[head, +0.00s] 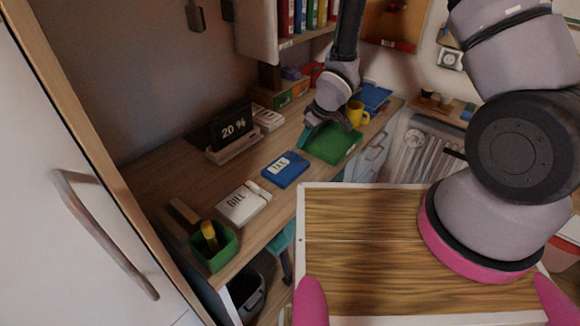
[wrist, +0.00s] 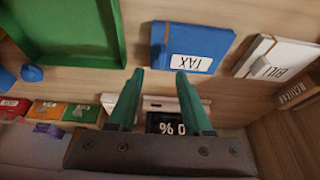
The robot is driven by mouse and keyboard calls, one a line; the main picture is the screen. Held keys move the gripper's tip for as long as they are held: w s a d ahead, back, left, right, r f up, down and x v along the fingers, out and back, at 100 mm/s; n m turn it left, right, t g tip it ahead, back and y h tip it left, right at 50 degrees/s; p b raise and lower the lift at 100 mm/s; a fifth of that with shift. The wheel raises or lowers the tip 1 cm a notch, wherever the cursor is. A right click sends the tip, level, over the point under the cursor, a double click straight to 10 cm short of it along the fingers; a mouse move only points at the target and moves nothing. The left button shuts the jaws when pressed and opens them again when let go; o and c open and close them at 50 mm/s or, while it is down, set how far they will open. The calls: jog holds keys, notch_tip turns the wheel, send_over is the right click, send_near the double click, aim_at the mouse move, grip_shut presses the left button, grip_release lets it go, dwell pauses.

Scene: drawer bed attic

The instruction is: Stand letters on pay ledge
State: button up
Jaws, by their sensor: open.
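A white letter marked BILL (head: 242,203) and a blue letter marked TAX (head: 285,169) lie flat, apart, on the wooden desk. In the wrist view, the TAX letter (wrist: 192,48) is above the fingertips and the BILL letter (wrist: 275,58) is to its right. A black "20 %" sign (head: 232,126) stands above a narrow pale ledge (head: 233,151) at the back of the desk; I cannot tell whether this is the pay ledge. My gripper (head: 312,132) is open and empty beside the green tray. Its teal fingers (wrist: 158,85) are apart; the sign shows partly behind them.
A green tray (head: 332,142) lies right of the TAX letter, with a yellow mug (head: 356,113) behind it. A green holder (head: 214,248) with a yellow item stands at the near left end. A white stack (head: 267,119) is right of the sign. A shelf of binders (head: 286,20) overhangs the back.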

aim_at(296, 154)
jog(key=shift+x, duration=1.15)
jog(key=shift+a+x, duration=0.2)
jog(key=shift+x, duration=2.55)
jog(key=shift+s, duration=0.15)
jog(key=shift+r, duration=0.1)
jog(key=shift+c, duration=0.3)
grip_shut()
